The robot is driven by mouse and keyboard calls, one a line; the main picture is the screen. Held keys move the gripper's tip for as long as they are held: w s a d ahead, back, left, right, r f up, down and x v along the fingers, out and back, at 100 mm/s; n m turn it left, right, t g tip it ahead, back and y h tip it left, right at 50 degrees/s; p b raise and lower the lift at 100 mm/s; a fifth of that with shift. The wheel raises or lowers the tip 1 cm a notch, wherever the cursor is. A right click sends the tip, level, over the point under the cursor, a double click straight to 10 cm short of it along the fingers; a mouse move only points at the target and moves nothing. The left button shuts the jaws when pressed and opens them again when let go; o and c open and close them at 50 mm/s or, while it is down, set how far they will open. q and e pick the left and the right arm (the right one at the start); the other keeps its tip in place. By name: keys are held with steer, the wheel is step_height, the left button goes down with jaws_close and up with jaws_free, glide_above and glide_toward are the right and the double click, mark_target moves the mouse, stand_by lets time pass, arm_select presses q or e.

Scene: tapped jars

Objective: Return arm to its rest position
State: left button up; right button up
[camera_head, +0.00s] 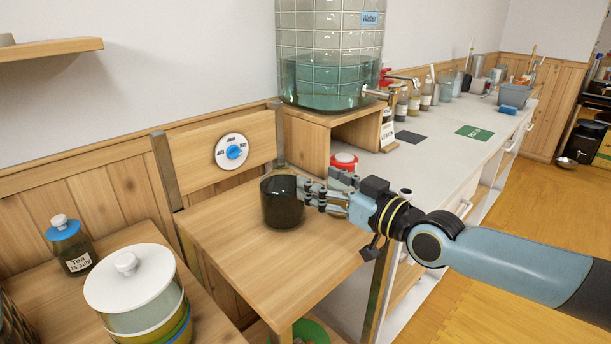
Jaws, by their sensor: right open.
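My right gripper (325,192) reaches in from the right over the small wooden table (270,262). It is open, and its fingertips are right beside a dark glass jar (282,204) standing upright on the table. I cannot tell whether the fingers touch the jar. A small jar with a red and white lid (344,162) stands behind the gripper, partly hidden by it. My left gripper is not in view.
A large water dispenser (328,55) with a tap stands on a wooden stand behind the table. A white-lidded pot (132,284) and a tea jar (69,246) stand at left. A long counter (450,139) holds bottles further back. The table's front is clear.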

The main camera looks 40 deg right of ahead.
steer(key=shift+a, duration=0.1)
steer(key=s+a+f+g, duration=0.2)
steer(key=a, duration=0.1)
steer(key=s+a+f+n+g, duration=0.1)
steer(key=s+a+f+g, duration=0.1)
steer(key=s+a+g, duration=0.1)
steer(key=s+a+f+n+g+y, duration=0.1)
steer(key=s+a+f+g, duration=0.1)
steer(key=a, duration=0.3)
steer(key=shift+s+f, duration=0.3)
steer(key=shift+s, duration=0.35)
steer(key=s+m+g+h, duration=0.25)
steer(key=s+g, duration=0.45)
steer(key=s, duration=0.8)
steer(key=d+f+g+b, duration=0.25)
steer(key=f+b, duration=0.35)
steer(key=f, duration=2.3)
steer(key=s+d+f+b, duration=0.1)
steer(key=s+f+b, duration=0.1)
steer(key=s+f, duration=0.8)
steer(key=s+d+f+b, duration=0.1)
steer(key=s+f+b, duration=0.2)
steer(key=s+f, duration=0.7)
step_height(320, 180, down, 5)
steer(key=shift+r+g, duration=0.2)
steer(key=shift+g, duration=0.15)
